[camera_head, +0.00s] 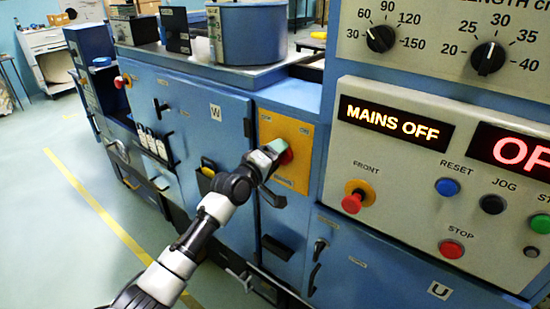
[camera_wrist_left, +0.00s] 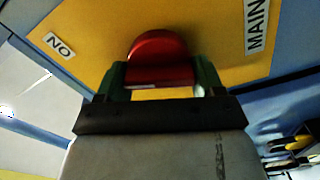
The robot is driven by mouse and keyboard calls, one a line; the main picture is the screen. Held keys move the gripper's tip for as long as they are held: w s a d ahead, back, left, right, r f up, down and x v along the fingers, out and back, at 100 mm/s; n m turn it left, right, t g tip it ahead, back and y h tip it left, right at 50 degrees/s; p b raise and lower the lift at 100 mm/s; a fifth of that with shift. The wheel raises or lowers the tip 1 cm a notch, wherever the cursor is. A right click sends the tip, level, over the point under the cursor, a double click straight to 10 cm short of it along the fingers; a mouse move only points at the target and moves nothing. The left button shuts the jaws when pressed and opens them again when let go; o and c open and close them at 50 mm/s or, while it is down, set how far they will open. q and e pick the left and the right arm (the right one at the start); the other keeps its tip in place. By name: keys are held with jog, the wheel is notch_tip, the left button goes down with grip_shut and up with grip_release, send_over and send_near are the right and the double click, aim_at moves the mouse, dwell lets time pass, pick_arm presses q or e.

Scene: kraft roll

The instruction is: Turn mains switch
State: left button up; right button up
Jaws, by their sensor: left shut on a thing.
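The mains switch is a red rotary knob (camera_head: 286,156) on a yellow plate (camera_head: 299,178) on the front of the blue machine. In the left wrist view the red knob (camera_wrist_left: 160,55) sits between my gripper's two green fingers, with "ON" and "MAIN" labels on the yellow plate (camera_wrist_left: 100,40) around it. My left gripper (camera_head: 278,150) is shut on the knob. It also fills the lower part of the left wrist view (camera_wrist_left: 160,82). The lit display (camera_head: 396,124) reads "MAINS OFF". My right gripper is not in view.
A control panel (camera_head: 400,190) with a red front button (camera_head: 352,203), a red stop button (camera_head: 451,249) and other buttons stands to the right. Blue cabinet doors with handles lie left and below. Open floor with a yellow line (camera_head: 100,215) is at the left.

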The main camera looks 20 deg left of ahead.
pick_arm(q)
jog(key=m, duration=0.4)
jog(key=shift+m, duration=0.3)
dwell(0.5)
jog(key=o, duration=0.9)
jog(key=shift+o, duration=0.2)
jog(key=b+v, duration=0.1)
jog(key=v, duration=0.9)
jog(key=shift+s, duration=0.4)
jog(key=shift+a+r, duration=0.1)
